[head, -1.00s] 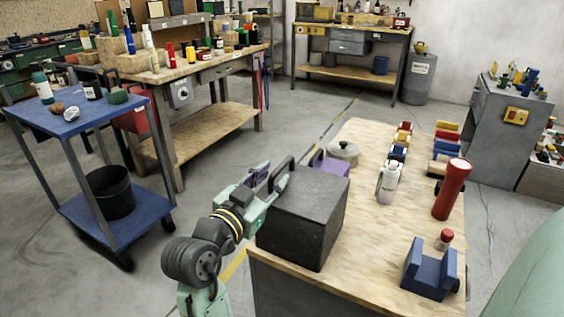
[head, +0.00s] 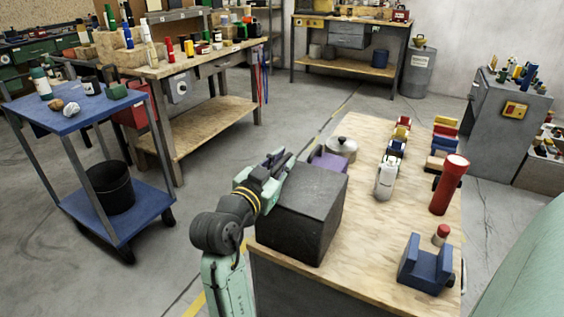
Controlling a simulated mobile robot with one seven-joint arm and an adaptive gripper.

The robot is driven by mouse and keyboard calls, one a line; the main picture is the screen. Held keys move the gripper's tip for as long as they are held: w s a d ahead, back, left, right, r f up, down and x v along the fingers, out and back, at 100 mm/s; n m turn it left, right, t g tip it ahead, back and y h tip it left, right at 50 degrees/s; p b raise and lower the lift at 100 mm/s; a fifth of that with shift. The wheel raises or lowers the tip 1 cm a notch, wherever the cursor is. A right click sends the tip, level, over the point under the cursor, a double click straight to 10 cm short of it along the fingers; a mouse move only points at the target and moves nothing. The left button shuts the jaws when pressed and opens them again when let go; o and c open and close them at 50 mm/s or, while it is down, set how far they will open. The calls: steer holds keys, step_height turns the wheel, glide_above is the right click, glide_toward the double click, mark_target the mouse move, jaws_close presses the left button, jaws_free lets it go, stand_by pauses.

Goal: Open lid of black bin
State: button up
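The black bin (head: 302,213) is a dark box at the near left of the wooden worktable. Its top (head: 312,183) looks flat and closed, with no gap that I can see. My gripper (head: 279,160) is at the bin's upper left back edge, with its dark fingers pointing up and right. The fingers are small and partly merge with each other, so I cannot tell whether they are open or touch the bin. No separate handle is clear to see.
A purple box (head: 328,161) and a lidded pot (head: 342,147) stand just behind the bin. A white bottle (head: 385,179), red flashlight (head: 450,185) and blue holder (head: 426,267) are to the right. A blue cart (head: 75,118) stands left.

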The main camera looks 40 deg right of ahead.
jaws_close()
steer(key=shift+r, duration=0.1)
stand_by(0.5)
